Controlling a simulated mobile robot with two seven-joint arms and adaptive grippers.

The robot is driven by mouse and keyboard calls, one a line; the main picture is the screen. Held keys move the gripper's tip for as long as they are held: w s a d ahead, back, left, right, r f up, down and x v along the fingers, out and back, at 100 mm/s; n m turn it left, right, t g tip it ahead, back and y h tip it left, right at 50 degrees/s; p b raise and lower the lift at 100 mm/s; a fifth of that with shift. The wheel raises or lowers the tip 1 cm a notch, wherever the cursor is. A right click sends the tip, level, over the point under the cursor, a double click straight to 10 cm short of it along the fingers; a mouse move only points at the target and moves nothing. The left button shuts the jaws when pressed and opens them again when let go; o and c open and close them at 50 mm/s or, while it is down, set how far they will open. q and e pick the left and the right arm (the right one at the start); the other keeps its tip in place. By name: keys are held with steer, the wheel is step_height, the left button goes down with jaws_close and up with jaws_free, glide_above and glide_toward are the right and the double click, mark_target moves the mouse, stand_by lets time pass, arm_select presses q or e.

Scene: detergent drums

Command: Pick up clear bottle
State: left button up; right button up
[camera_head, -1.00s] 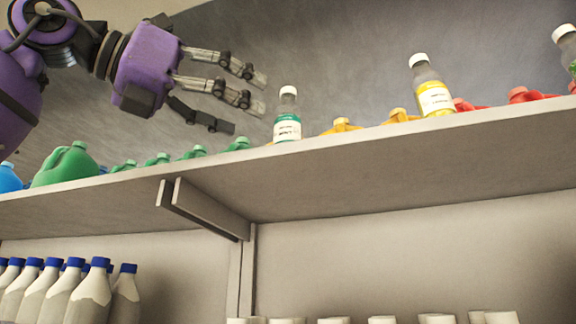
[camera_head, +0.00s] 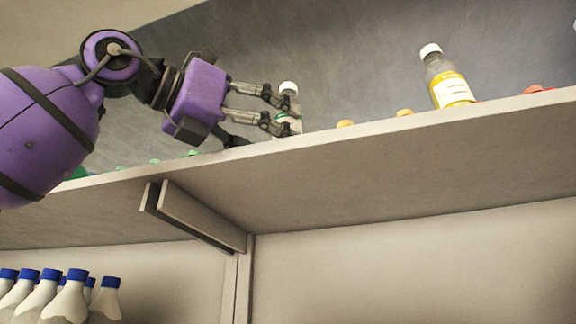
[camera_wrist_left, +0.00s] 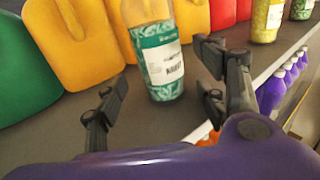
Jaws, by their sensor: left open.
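The clear bottle (camera_head: 289,108) with a white cap and a green-and-white label stands upright near the edge of the upper shelf (camera_head: 330,165). My left gripper (camera_head: 277,112) is at the bottle, its fingers partly covering it in the head view. In the left wrist view the clear bottle (camera_wrist_left: 160,55) stands between and just beyond the spread fingers of the left gripper (camera_wrist_left: 165,85). The left gripper is open and holds nothing. The right gripper is not in view.
Yellow jugs (camera_wrist_left: 75,40) stand close behind the bottle, with a green jug (camera_wrist_left: 22,65) beside them. A yellow-labelled bottle (camera_head: 448,80) stands to the right. White bottles with blue caps (camera_head: 65,298) stand on a lower shelf, under the bracket (camera_head: 195,215).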

arm_select(q)
steer(key=x, duration=0.4)
steer(key=shift+w+d, duration=0.15)
steer(key=shift+d, duration=0.15)
steer(key=shift+a, duration=0.2)
steer(key=shift+c, duration=1)
steer(key=shift+d+r, duration=0.1)
steer(key=c, duration=1.3)
steer(key=shift+c, duration=0.2)
